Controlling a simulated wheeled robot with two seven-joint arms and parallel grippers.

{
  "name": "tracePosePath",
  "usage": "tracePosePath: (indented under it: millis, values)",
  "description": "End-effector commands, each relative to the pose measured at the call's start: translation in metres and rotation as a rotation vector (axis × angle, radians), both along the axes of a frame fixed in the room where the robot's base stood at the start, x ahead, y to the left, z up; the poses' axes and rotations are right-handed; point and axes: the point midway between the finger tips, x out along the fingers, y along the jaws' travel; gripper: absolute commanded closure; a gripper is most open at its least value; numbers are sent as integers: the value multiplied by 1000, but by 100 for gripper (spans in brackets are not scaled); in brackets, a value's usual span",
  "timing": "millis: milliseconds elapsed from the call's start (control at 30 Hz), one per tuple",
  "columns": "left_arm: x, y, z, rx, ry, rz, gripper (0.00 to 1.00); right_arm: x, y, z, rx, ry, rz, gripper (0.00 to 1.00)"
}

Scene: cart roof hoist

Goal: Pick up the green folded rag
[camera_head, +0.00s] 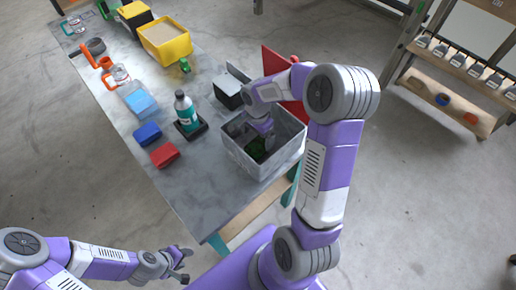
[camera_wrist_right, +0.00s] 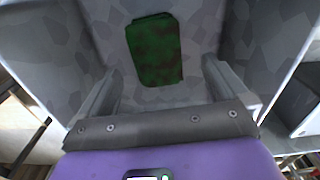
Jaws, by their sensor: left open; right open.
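The green folded rag (camera_wrist_right: 155,49) lies flat on the floor of the grey bin in the right wrist view. In the head view the rag (camera_head: 256,149) shows as a dark green patch, partly hidden by my right gripper. The grey bin (camera_head: 243,162) stands on the table's near right end. My right gripper (camera_head: 266,139) reaches down inside the bin. In the right wrist view its two fingers (camera_wrist_right: 158,82) are apart and empty, with the rag beyond them, roughly between. My left gripper (camera_head: 182,266) is open and empty, low and left of the table's near end.
A red rag (camera_head: 165,155), a blue rag (camera_head: 147,134) and a teal bottle (camera_head: 186,112) on a dark tray stand left of the bin. A grey box (camera_head: 229,91) and a red panel (camera_head: 283,72) are behind it. The bin walls surround my right gripper closely.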

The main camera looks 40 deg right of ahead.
Motion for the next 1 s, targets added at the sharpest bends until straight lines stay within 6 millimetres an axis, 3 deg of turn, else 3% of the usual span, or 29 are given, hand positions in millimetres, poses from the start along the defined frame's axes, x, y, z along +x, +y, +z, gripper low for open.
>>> tracePosePath:
  millis: [333, 600, 1000]
  values:
    - [0, 0, -15, 0, 0, 0, 56, -5, -1, -47, 1, 3, -1, 0]
    - [0, 0, -14, 0, 0, 0, 56, -4, -2, -50, 0, 0, 0, 0]
    - [0, 0, -14, 0, 0, 0, 56, -4, -2, -50, 0, 0, -1, 58]
